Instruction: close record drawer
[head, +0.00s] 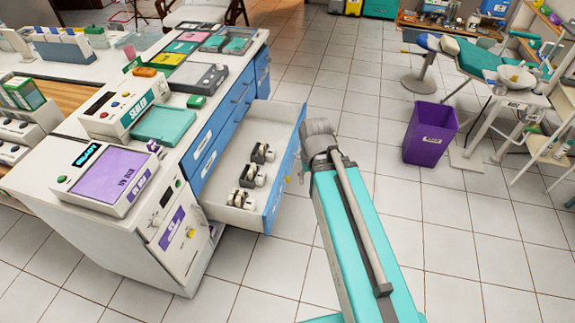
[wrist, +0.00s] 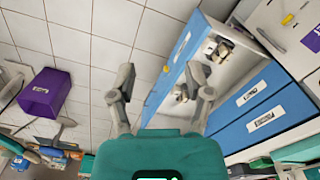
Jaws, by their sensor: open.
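The pulled-out drawer, with white walls (head: 226,213) and a blue front, juts from the side of the cabinet in the head view. Several small grey-and-white devices (head: 247,176) lie in it. My gripper (wrist: 160,72) is open and empty. In the wrist view its left finger shows over floor tiles and its right finger overlaps the drawer. I cannot tell whether it touches the front. In the head view my arm hides the fingers.
Shut blue drawers (head: 212,143) line the cabinet's side. A white device with a purple top (head: 106,180) stands on the cabinet's near end. A purple bin (head: 430,133) stands on the floor at the right. The tiled floor between bin and drawer is clear apart from my arm.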

